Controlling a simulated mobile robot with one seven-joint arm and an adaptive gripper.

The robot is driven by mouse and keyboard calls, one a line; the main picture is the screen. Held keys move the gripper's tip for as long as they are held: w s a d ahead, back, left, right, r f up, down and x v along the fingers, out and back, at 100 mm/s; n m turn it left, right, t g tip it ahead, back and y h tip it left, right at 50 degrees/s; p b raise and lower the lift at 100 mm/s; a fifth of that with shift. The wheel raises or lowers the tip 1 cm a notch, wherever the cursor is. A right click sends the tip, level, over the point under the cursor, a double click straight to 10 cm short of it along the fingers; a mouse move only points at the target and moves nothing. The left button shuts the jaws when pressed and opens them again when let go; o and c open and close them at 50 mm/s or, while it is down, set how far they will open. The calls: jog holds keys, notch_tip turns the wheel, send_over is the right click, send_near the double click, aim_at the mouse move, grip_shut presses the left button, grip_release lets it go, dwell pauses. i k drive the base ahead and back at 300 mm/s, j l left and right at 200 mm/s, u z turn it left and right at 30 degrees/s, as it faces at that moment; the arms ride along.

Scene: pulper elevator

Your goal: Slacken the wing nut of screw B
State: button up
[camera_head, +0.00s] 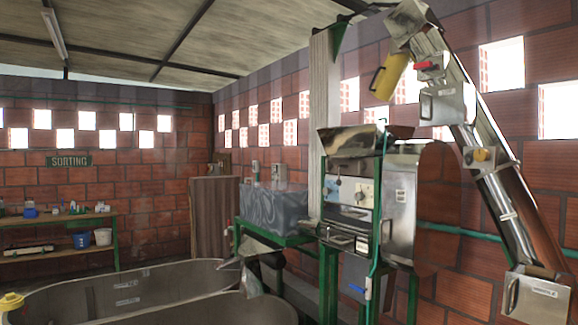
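The inclined metal elevator (500,190) runs from the lower right up to a head near the ceiling. A yellow fitting (481,155) sits at its middle joint; I cannot tell what it is. A yellow cylinder (388,76) and a red part (424,66) show near the top. The pulper machine (350,190) stands left of the elevator, with a metal hopper (362,139) on top and a panel of knobs on its front. I cannot make out a wing nut or a marking for screw B. My gripper is not in view.
Large grey tanks (130,296) fill the lower left, with a yellow cap (11,303) at the left edge. A green stand (270,240) holds a grey box. A wooden shelf (60,219) with bottles and buckets is at the back left, under a SORTING sign (69,160).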

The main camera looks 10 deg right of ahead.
aim_at(360, 167)
jog(key=i+u, duration=0.35)
jog(key=i, duration=0.7)
jog(key=i+l+u, duration=0.25)
jog(key=i+l, duration=0.45)
jog(key=l, duration=0.35)
jog(key=i+l+u, duration=0.15)
jog(key=l, duration=0.25)
